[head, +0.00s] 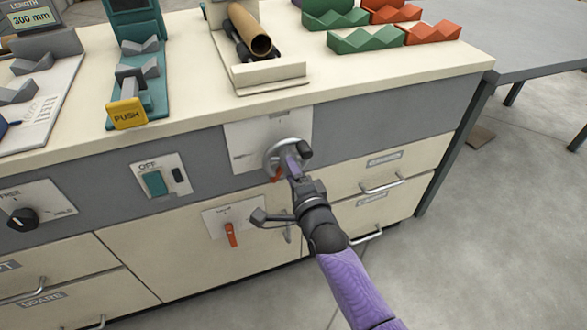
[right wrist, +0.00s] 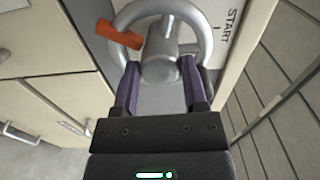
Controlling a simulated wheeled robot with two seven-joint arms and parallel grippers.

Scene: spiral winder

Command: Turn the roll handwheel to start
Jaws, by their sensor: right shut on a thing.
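The roll handwheel (head: 268,157) is a grey metal wheel with a dark knob, on a white plate in the cabinet's front. My right gripper (head: 293,163) reaches it from the lower right and hides part of it. In the right wrist view my right gripper (right wrist: 160,88) has its purple fingers on either side of the grey hub of the handwheel (right wrist: 161,56), shut on it. An orange-red pointer (right wrist: 118,34) sticks out to the left of the hub. The word START (right wrist: 232,25) is on the plate to the right. My left gripper is out of view.
Below the wheel are a small plate with a red lever (head: 231,234) and drawers with bar handles (head: 382,184). An OFF switch (head: 155,182) and a black knob (head: 22,219) are further left. A cardboard tube (head: 248,30) lies on the worktop above.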

